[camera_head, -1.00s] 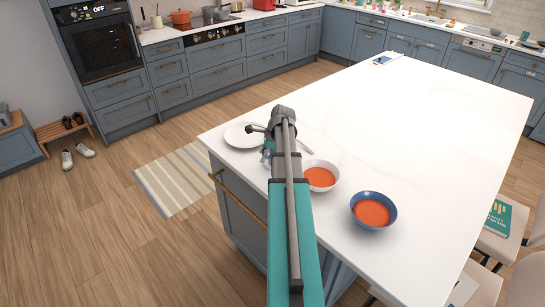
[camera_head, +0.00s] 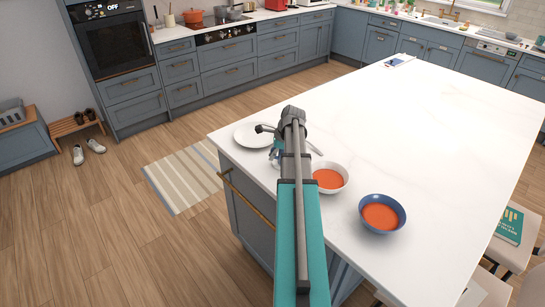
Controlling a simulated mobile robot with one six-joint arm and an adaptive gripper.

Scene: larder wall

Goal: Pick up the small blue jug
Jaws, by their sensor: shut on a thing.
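My gripper (camera_head: 268,131) is at the far end of my arm, over the near left part of the white island top. It is small in view and partly hidden by my wrist. A small bluish piece (camera_head: 274,156) shows just below it, beside my arm; it looks like part of the small blue jug, held in the jaws. Most of the jug is hidden behind my arm, and I cannot tell whether it touches the counter.
A white plate (camera_head: 250,135) lies left of my gripper. A white bowl (camera_head: 344,168) and a blue bowl (camera_head: 400,208), both with orange soup, stand right of my arm. The island top (camera_head: 430,120) is largely clear beyond. Stools and a teal book (camera_head: 508,224) are at right.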

